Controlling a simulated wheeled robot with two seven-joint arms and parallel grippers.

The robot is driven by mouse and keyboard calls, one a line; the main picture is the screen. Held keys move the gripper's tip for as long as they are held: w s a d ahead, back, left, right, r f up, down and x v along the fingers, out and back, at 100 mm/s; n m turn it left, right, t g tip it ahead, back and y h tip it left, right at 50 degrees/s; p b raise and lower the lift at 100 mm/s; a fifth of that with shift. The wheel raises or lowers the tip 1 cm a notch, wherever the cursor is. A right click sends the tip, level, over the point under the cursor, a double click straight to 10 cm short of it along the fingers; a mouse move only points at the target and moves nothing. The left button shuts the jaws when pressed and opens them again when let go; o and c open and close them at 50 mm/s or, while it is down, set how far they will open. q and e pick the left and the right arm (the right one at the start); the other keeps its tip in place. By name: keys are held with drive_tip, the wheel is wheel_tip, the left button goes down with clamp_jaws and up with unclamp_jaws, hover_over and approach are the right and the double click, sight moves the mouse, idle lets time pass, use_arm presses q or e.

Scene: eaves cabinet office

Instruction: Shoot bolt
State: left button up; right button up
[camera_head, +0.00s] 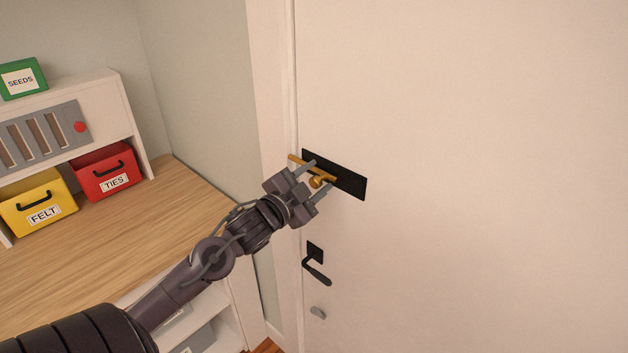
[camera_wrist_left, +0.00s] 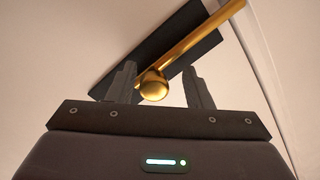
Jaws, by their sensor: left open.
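A brass bolt (camera_head: 298,160) lies across a black backing plate (camera_head: 350,185) on the white door, near the door's left edge. Its round knob (camera_head: 317,182) sticks out from the bar. My left gripper (camera_head: 321,174) is open at the bolt, with one finger on each side of the knob. In the left wrist view the brass knob (camera_wrist_left: 153,86) sits between the two fingers (camera_wrist_left: 158,84), nearer the left one, with the bar (camera_wrist_left: 195,37) running up to the right past the plate. My right gripper is not in view.
A black door handle (camera_head: 316,271) is below the bolt, with a small grey knob (camera_head: 318,312) under it. At left, a wooden desktop (camera_head: 120,235) carries a shelf with a yellow FELT bin (camera_head: 30,200) and a red TIES bin (camera_head: 95,165).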

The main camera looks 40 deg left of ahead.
use_arm(q)
drive_tip(key=shift+s+f, duration=0.1)
drive_tip(key=shift+s, duration=0.15)
drive_tip(key=s+b, duration=0.2)
drive_tip(key=s, duration=0.4)
drive_tip(key=shift+s+b, duration=0.3)
drive_tip(key=shift+s, duration=0.4)
